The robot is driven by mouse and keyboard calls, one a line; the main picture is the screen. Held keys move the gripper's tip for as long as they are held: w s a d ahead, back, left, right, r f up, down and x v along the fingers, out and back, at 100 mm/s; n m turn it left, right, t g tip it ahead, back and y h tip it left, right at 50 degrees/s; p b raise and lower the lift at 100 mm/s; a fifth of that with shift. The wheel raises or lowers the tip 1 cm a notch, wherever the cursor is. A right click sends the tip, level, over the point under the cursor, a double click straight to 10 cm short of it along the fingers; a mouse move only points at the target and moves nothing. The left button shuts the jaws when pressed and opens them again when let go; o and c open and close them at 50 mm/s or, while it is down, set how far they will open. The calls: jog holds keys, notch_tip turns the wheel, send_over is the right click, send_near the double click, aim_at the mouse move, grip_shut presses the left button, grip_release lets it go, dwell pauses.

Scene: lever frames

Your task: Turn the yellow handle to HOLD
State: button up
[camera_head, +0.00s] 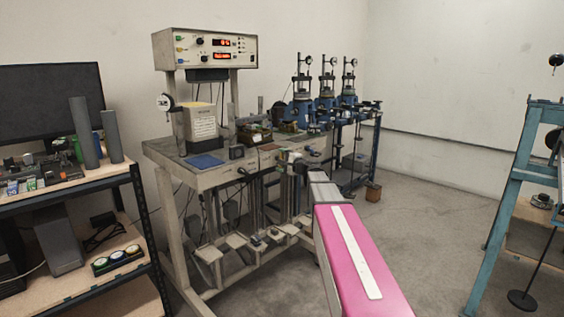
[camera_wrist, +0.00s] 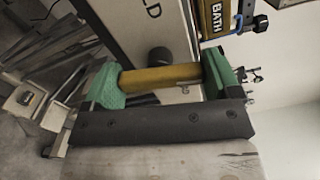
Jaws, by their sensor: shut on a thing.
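The yellow handle (camera_wrist: 160,79) lies across the middle of the wrist view as a short bar. My gripper (camera_wrist: 165,76) has green fingers, one at each end of the bar, and is shut on it. A dark round knob or hub (camera_wrist: 159,57) shows just behind the handle. A pale panel (camera_wrist: 135,35) behind it carries the letters "LD"; the rest of that word is cut off. In the head view my gripper (camera_head: 286,156) is at the front edge of the workbench, and the handle is too small to make out there.
A yellow plate (camera_wrist: 211,17) marked "BATH" is close to the right finger. The workbench (camera_head: 222,175) bears a white box (camera_head: 197,125) and a blue mat (camera_head: 204,161). A shelf (camera_head: 75,190) stands left, a blue frame (camera_head: 515,190) right. The floor between is mostly clear.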

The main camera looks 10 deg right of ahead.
jog(key=n, duration=0.5)
jog(key=shift+n, duration=0.3)
jog(key=n, duration=0.5)
jog(key=shift+f, duration=0.1)
jog(key=shift+n, duration=0.3)
jog(key=o, duration=0.8)
jog(key=v, duration=1.1)
